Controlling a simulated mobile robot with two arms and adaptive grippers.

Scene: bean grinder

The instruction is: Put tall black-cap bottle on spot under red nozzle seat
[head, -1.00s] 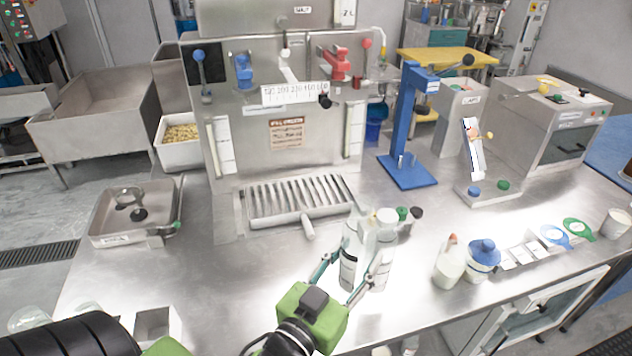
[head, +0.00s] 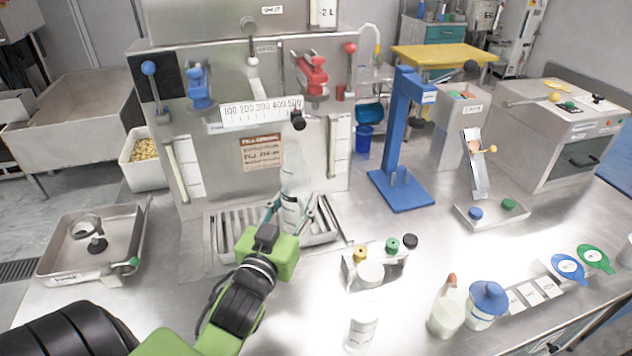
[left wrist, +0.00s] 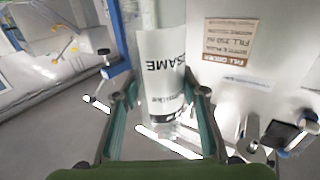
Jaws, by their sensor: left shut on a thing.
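My left gripper (head: 293,210) is shut on a tall clear bottle (head: 294,178) with a white label. The label shows large in the left wrist view (left wrist: 165,75), between the two fingers. I see no black cap on this bottle. It is roughly upright at the drip tray (head: 222,240), in front of the machine panel. The red nozzle seat (head: 313,75) is higher up, slightly right of the bottle. I cannot tell whether the bottle's base touches the tray slats. A black cap (head: 410,241) sits in a small rack at the front. My right gripper is not in view.
Yellow (head: 360,254) and green (head: 392,245) caps share that rack. A whitish bottle (head: 362,330) stands in front. The blue press stand (head: 398,140) is right of the machine. A blue-lidded jar (head: 487,300) stands front right. A blue nozzle seat (head: 200,88) hangs left of the red one.

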